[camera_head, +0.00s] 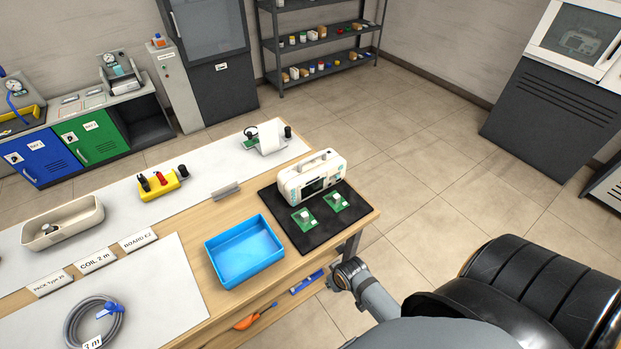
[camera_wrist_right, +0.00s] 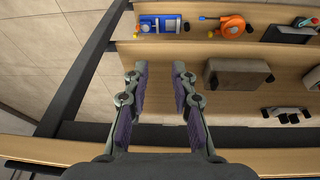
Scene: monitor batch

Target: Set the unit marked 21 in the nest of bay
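A white monitor unit (camera_head: 312,180) with a handle and dark screen stands on a black mat (camera_head: 324,229) at the table's right end. No 21 is readable on it. Another similar unit (camera_head: 581,40) shows behind a window at the upper right. At the far left, a blue cabinet (camera_head: 40,164) and a green cabinet (camera_head: 94,141) carry labels too small to read surely; I cannot identify the nest. My right gripper (camera_wrist_right: 159,72) is open and empty in the right wrist view, facing shelves with stored items. My left gripper is not in view.
Two green boards (camera_head: 304,219) lie before the unit. A blue tray (camera_head: 245,274), a cream bin (camera_head: 64,238), a yellow fixture (camera_head: 158,190) and a coiled hose (camera_head: 71,327) occupy the table. A grey box (camera_wrist_right: 237,75) sits on the lower shelving.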

